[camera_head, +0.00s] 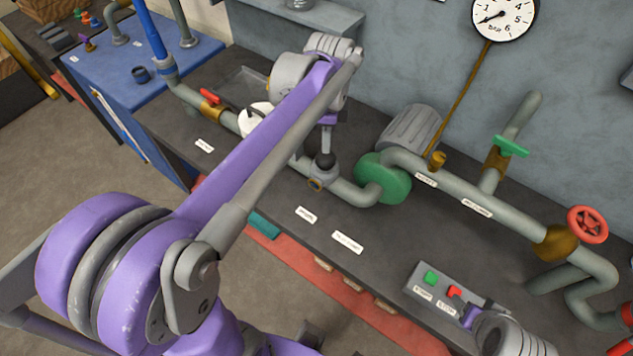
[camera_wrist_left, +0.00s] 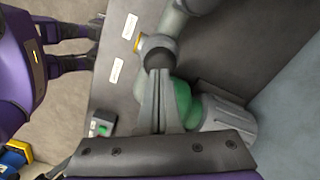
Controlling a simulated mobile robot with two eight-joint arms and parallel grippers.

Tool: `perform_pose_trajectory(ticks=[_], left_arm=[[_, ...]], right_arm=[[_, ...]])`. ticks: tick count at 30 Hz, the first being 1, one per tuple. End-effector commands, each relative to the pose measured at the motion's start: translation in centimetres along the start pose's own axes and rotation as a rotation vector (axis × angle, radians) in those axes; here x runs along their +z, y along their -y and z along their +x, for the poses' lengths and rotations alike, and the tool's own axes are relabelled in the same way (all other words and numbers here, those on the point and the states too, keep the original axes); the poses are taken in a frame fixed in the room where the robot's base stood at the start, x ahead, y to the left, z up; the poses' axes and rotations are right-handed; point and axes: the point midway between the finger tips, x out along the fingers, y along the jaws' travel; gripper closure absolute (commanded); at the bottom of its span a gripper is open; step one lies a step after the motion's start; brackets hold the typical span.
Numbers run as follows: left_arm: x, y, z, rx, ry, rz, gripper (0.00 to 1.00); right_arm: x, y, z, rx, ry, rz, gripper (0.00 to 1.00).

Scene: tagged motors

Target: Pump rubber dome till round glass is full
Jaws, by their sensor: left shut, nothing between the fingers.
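The rubber dome (camera_head: 325,161) is a small dark ball on a fitting of the grey pipe, left of the green pump flange. My left gripper (camera_head: 327,148) points down right over it, shut and empty, its tips at or just above the dome. In the left wrist view the shut fingers (camera_wrist_left: 159,75) reach the dark dome (camera_wrist_left: 158,58); whether they press it I cannot tell. A brass-rimmed round glass (camera_head: 316,184) sits on the pipe fitting just below the dome. Its fill level is too small to read.
A green-flanged pump (camera_head: 383,180) stands right of the dome. A red lever (camera_head: 210,97), green handle (camera_head: 511,146) and red handwheel (camera_head: 587,224) sit on the pipes. A button box (camera_head: 441,287) lies near the front edge. The gauge (camera_head: 503,17) hangs on the wall.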

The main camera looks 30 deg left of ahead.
Motion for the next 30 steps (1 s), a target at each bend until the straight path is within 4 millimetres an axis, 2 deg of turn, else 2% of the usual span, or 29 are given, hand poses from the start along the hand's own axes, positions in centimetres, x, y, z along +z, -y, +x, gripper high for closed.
perform_pose_trajectory(ticks=[30], left_arm=[[0.0,0.0,2.7,0.000,0.000,0.000,1.00]], right_arm=[[1.5,0.0,1.4,0.000,0.012,0.000,0.33]])
